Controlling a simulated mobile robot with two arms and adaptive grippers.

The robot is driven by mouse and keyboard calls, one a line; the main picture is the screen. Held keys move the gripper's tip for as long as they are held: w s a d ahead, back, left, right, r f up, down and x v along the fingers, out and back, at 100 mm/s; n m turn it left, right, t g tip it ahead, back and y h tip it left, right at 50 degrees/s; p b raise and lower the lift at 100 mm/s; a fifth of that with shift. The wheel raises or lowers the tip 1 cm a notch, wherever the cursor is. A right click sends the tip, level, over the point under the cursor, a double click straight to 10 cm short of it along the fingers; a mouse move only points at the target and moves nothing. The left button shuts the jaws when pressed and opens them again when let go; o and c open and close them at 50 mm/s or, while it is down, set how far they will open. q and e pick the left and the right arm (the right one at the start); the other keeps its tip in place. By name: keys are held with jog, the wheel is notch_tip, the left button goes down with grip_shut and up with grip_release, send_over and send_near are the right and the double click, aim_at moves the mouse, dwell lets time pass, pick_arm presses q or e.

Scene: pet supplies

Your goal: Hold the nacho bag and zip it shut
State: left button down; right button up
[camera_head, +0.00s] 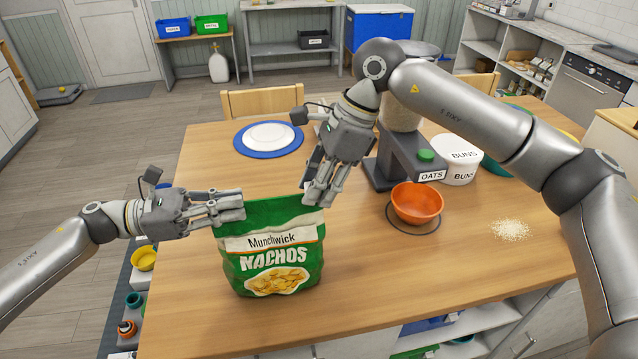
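The green nacho bag (272,255), labelled "Munchwick NACHOS", stands upright near the front left edge of the wooden table. My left gripper (240,204) has its fingers around the bag's top left corner and appears shut on it. My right gripper (318,193) points down at the bag's top right corner, with its fingertips overlapping the top edge. Whether its fingers pinch the bag or only stand beside it cannot be told. The zip and the bag's opening are mostly hidden, and how far it is shut is not visible.
A blue-rimmed plate (240,139) lies behind the bag. To the right are an oats dispenser (396,163), an orange bowl (417,203), a white buns tub (461,174) and spilled oats (511,229). The table's front right (420,275) is clear.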

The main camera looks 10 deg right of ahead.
grip_shut()
jog(key=shift+a, duration=0.1)
jog(key=a, duration=0.8)
jog(key=shift+s+a, duration=0.1)
jog(key=shift+a, duration=0.15)
jog(key=o, duration=0.5)
grip_release()
jog(key=shift+d, duration=0.1)
jog(key=v, duration=1.2)
jog(key=shift+s, duration=0.1)
